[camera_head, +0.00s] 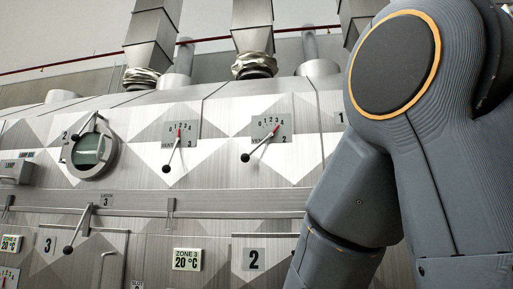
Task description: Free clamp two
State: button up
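No label reading "clamp" is legible. A short lever with a dark knob (75,138) lies slanted across the porthole's upper left rim. The porthole looks closed. My gripper is out of view; only the grey links of my arm fill the right side and hide the hood behind them.
Two dial levers, marked 3 (172,156) and 2 (260,146), stick out right of the porthole. Below, a latch lever marked 3 (78,229) slants down. A lower panel carries a "2" plate (254,259). Ducts (152,45) rise above.

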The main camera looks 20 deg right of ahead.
aim_at(93, 117)
jog(key=u, duration=1.35)
jog(key=i, duration=0.9)
jog(key=z, duration=1.05)
